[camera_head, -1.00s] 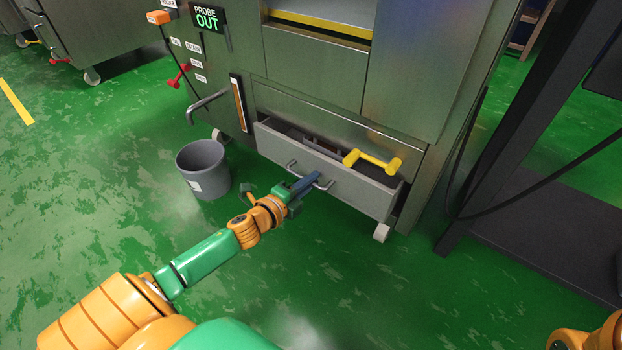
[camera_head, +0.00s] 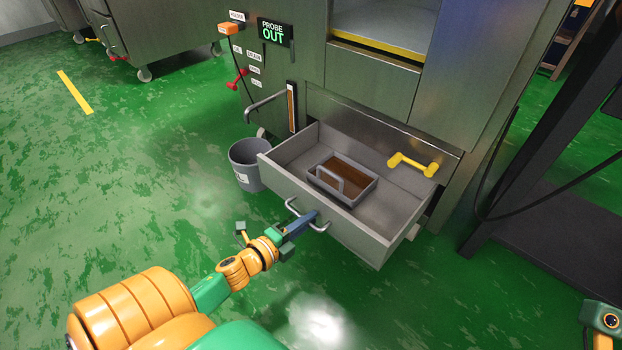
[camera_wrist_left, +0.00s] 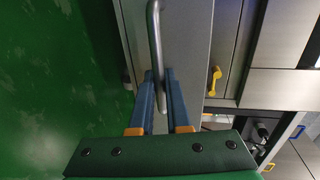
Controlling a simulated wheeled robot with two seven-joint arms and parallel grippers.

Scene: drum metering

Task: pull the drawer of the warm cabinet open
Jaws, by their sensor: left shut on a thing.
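The steel cabinet (camera_head: 395,90) stands at the back of the head view. Its low grey drawer (camera_head: 350,232) is pulled well out, with its inside in sight. A small grey box with a handle and brown contents (camera_head: 345,180) lies in it. My left gripper (camera_head: 313,219) is shut on the drawer's bar handle (camera_head: 293,207), about mid-front. In the left wrist view the blue fingers (camera_wrist_left: 160,92) straddle the handle (camera_wrist_left: 155,40) in front of the grey drawer face (camera_wrist_left: 188,45). My right gripper is out of view; only part of that arm shows at bottom right.
A grey bucket (camera_head: 246,166) stands on the floor by the drawer's left side. A dark frame (camera_head: 545,195) stands at right. The green floor in front is clear.

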